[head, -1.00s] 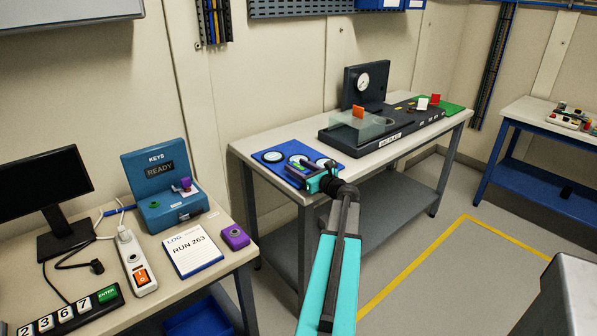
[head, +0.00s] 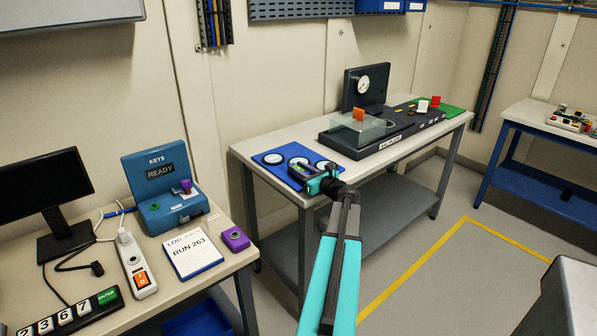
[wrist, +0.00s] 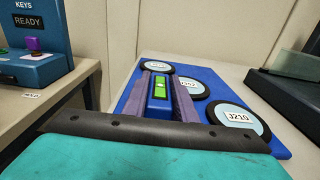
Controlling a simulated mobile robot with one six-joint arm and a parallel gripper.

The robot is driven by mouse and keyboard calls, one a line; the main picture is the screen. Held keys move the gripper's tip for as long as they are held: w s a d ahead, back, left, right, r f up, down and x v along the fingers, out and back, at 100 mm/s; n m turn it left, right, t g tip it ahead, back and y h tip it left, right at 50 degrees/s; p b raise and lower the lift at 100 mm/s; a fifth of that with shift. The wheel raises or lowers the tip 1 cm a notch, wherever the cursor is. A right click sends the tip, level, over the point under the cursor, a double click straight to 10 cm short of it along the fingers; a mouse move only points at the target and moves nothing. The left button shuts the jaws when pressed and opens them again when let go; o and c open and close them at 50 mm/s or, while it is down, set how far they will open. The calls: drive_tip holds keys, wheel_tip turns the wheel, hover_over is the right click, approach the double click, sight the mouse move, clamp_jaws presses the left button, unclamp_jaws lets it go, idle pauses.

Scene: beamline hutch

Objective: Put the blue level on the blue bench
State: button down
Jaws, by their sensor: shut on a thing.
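The blue level (wrist: 160,109), with a bright green vial, sits between the two fingers of my gripper (wrist: 159,74) in the wrist view. My gripper is shut on it. In the head view the level (head: 299,171) and my gripper (head: 306,175) are at the front left of the grey bench, over the blue mat (head: 268,170). I cannot tell whether the level touches the mat. The blue bench (head: 539,122), with a pale top and blue frame, stands at the far right, well away from my gripper.
Round labelled discs (wrist: 238,117) lie on the mat close to the level. A dark instrument with a clear cover (head: 357,131) stands further right on the grey bench (head: 400,150). Parts (head: 568,118) occupy the blue bench's back. Open floor with a yellow line (head: 415,262) lies between the benches.

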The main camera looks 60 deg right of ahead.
drive_tip(key=shift+r, duration=1.45)
drive_tip(key=shift+s+a+r, duration=0.1)
drive_tip(key=shift+a+r, duration=0.1)
drive_tip(key=shift+r, duration=0.05)
drive_tip(key=s+a+r, duration=0.1)
drive_tip(key=s+a, duration=0.6)
drive_tip(key=a, duration=0.3)
drive_tip(key=shift+s+a+r+p, duration=0.15)
drive_tip(key=shift+a+r+p, duration=0.1)
drive_tip(key=shift+a+p, duration=0.1)
drive_tip(key=p, duration=0.5)
drive_tip(key=shift+s+a+r+p, duration=0.1)
drive_tip(key=shift+s+a+p, duration=0.05)
drive_tip(key=shift+a+p, duration=0.15)
drive_tip(key=a+p, duration=0.1)
drive_tip(key=p, duration=0.6)
drive_tip(key=shift+s+p, duration=0.3)
drive_tip(key=shift+s, duration=0.1)
drive_tip(key=shift+s+a+p, duration=0.15)
drive_tip(key=shift+a+p, duration=0.15)
drive_tip(key=shift+p, duration=0.55)
